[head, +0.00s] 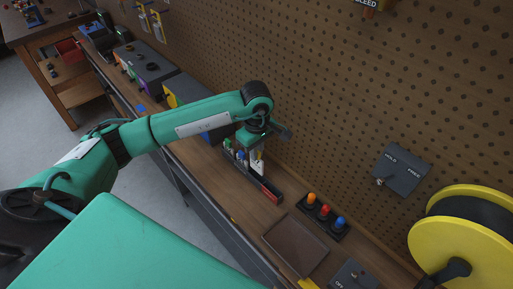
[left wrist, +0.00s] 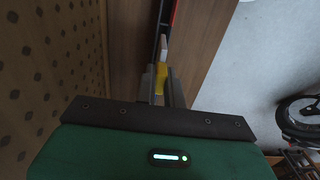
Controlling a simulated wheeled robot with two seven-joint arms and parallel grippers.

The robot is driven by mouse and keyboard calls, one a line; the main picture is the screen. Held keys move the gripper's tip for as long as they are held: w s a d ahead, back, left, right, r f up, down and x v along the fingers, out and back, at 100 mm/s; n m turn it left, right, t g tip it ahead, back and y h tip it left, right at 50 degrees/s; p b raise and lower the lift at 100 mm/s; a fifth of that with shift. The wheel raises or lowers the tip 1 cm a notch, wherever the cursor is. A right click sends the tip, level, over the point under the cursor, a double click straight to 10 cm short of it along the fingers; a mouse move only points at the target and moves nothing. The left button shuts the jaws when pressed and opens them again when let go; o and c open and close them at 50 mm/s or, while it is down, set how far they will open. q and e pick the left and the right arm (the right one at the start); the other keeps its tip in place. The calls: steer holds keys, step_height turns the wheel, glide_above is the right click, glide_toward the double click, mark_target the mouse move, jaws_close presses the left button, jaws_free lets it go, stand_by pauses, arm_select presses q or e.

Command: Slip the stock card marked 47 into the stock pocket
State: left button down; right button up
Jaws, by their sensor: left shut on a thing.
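My left gripper (head: 257,160) points down over a long black rack (head: 235,172) on the bench. It is shut on a small white and yellow piece, whose yellow part (left wrist: 161,78) shows between the fingers in the left wrist view (left wrist: 161,88). I cannot read a 47 on it, so I cannot tell if it is the stock card. Small green, blue and white pieces (head: 240,155) stand in the rack beside the gripper. A red block (head: 270,196) is at its near end. I cannot pick out the stock pocket for sure. My right gripper is not in view.
A brown tray (head: 295,246) and a black base with orange, red and blue knobs (head: 325,212) sit nearer on the bench. A perforated panel (head: 330,90) rises behind. A HOLD/FREE switch box (head: 402,170) and a yellow reel (head: 455,245) are at right.

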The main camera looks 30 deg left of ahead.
mark_target(257, 170)
arm_select(q)
steer(key=shift+f, duration=1.85)
steer(key=shift+f+b, duration=1.1)
steer(key=shift+b, duration=0.3)
steer(key=c, duration=1.4)
jaws_free()
steer(key=shift+c, duration=0.2)
step_height(257, 170, up, 12)
steer(key=b, duration=0.4)
steer(key=shift+r, duration=0.9)
